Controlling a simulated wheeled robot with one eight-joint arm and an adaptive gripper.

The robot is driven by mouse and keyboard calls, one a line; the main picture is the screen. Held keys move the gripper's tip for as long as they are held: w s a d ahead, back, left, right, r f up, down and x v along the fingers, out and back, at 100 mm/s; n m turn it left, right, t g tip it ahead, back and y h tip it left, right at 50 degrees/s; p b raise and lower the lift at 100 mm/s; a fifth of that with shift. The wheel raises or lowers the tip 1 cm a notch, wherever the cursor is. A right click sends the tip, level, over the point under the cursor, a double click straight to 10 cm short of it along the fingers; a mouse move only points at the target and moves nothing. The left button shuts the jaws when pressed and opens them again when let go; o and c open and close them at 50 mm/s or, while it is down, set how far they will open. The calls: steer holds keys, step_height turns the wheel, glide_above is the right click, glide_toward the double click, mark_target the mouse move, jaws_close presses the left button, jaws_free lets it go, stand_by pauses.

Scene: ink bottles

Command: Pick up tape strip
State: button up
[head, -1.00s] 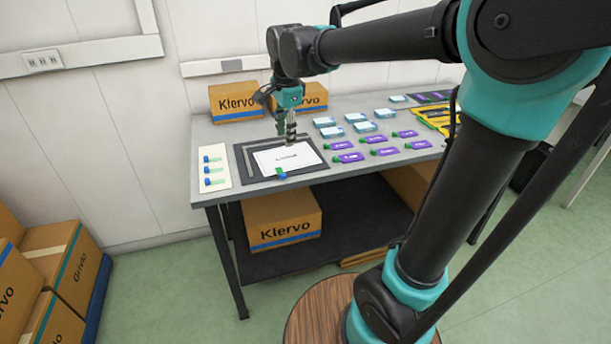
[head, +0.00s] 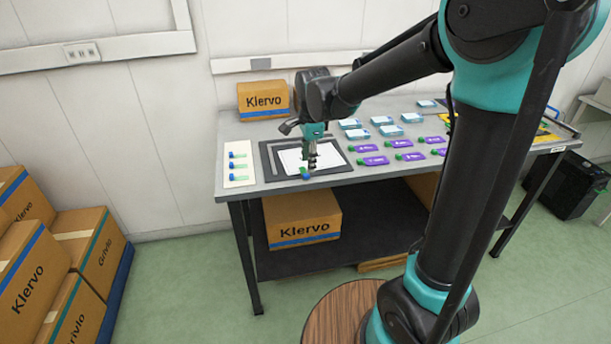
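A tape strip (head: 305,174), green and blue, lies at the front edge of the white sheet (head: 290,158) on the dark mat (head: 266,158). Several more green-blue strips (head: 238,166) sit in a column on a pale card (head: 233,179) at the table's left end. My gripper (head: 311,166) points down over the front part of the sheet, just beside and behind the front strip in the picture. Its fingers are small here, so I cannot tell whether they are open or touch the strip.
Purple cards with green ends (head: 373,161) and white-blue boxes (head: 358,134) stand in rows right of the mat on the grey table (head: 256,136). A Klervo carton (head: 263,100) stands at the back left. My arm hides the table's middle right.

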mark_target(306, 174)
steer(key=shift+w+a+f, duration=0.1)
steer(key=shift+w+f, duration=0.05)
steer(key=shift+f, duration=0.7)
steer(key=shift+w+a+f, duration=0.1)
steer(key=shift+f, duration=0.8)
steer(key=shift+w+a+f, duration=0.1)
steer(key=shift+w+f, duration=0.05)
steer(key=shift+f, duration=0.7)
steer(key=shift+c, duration=0.3)
steer(key=c, duration=0.8)
